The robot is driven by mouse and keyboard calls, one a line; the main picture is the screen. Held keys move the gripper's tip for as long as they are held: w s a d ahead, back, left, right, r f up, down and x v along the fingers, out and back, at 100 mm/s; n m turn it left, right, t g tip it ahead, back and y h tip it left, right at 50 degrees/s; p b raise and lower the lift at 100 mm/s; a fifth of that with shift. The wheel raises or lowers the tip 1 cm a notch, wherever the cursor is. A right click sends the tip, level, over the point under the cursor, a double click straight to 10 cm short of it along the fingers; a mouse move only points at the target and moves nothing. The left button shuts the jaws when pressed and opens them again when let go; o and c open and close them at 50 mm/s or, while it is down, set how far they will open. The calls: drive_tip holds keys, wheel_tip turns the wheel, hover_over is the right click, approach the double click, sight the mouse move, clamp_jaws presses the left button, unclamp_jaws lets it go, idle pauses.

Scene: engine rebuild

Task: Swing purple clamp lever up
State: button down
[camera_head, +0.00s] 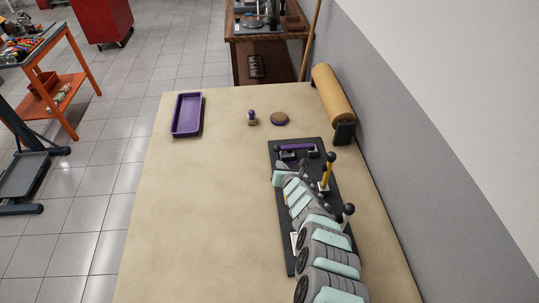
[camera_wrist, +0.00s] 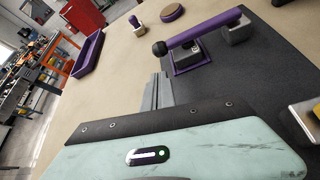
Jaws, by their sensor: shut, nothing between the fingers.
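The purple clamp lever (camera_head: 296,147) lies down, nearly flat, at the far end of the black base plate (camera_head: 284,226). In the wrist view the lever (camera_wrist: 206,28) ends in a black ball knob (camera_wrist: 159,48) over a purple-and-grey clamp block (camera_wrist: 188,58). My gripper (camera_wrist: 158,80) is shut and empty, with its grey fingers just short of the knob and apart from it in the picture. In the head view my arm reaches in from the bottom right, and its fingertips are hard to make out.
A yellow lever (camera_head: 327,172) stands upright on the plate, close to the right of my arm. Another ball-topped lever (camera_head: 347,214) stands nearer. A purple tray (camera_head: 174,116), a small purple-topped piece (camera_head: 252,118), a round brown disc (camera_head: 279,119) and a tan roll (camera_head: 333,94) are farther back. The table's left side is clear.

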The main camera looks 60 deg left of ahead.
sight(274, 163)
drive_tip(key=shift+f, duration=0.1)
idle(0.3)
drive_tip(key=shift+a+f, duration=0.2)
drive_tip(key=shift+a, duration=0.05)
drive_tip(key=shift+b+x, duration=0.95)
drive_tip(key=shift+x, duration=0.85)
drive_tip(key=b+x, duration=0.2)
drive_tip(key=x, duration=0.1)
drive_tip(key=shift+a+f, duration=0.1)
drive_tip(key=shift+a, duration=0.05)
drive_tip(key=shift+b+x, duration=0.9)
drive_tip(key=shift+b, duration=0.35)
drive_tip(key=shift+w+a+f+b, duration=0.1)
drive_tip(key=shift+w+a+b, duration=0.1)
drive_tip(key=shift+b, duration=0.1)
drive_tip(key=shift+s+r+p, duration=0.1)
drive_tip(key=shift+r+p, duration=0.1)
drive_tip(key=shift+p, duration=0.15)
